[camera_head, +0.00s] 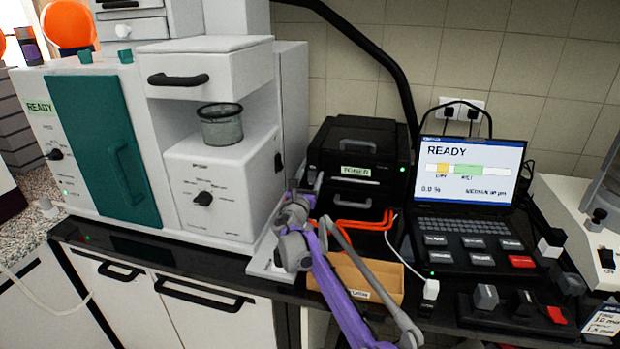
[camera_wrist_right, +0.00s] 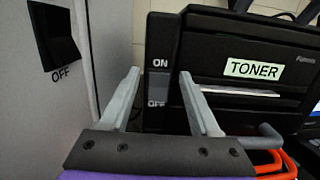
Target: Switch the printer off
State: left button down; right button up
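The black printer (camera_head: 350,138) with a green TONER label stands at the back of the counter, left of the laptop; a small green light shows on its front. In the right wrist view the printer (camera_wrist_right: 255,45) carries a grey rocker switch (camera_wrist_right: 158,88) marked ON above and OFF below. I cannot tell which way the rocker is tipped. My right gripper (camera_head: 308,190) is at the printer's left front. In the wrist view its fingers (camera_wrist_right: 159,75) are open and empty, one on each side of the switch in the picture. My left gripper is not in view.
Close left stands a white machine (camera_head: 205,165) with a black switch (camera_wrist_right: 55,30) marked OFF below. Orange handles (camera_head: 365,225) lie before the printer, behind a tan tray (camera_head: 350,275). A laptop (camera_head: 470,185) reading READY stands at the right, with small blocks in front.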

jog(key=shift+r, duration=0.1)
notch_tip(320, 180, up, 10)
jog(key=p, duration=0.1)
jog(key=shift+p, duration=0.35)
dwell(0.3)
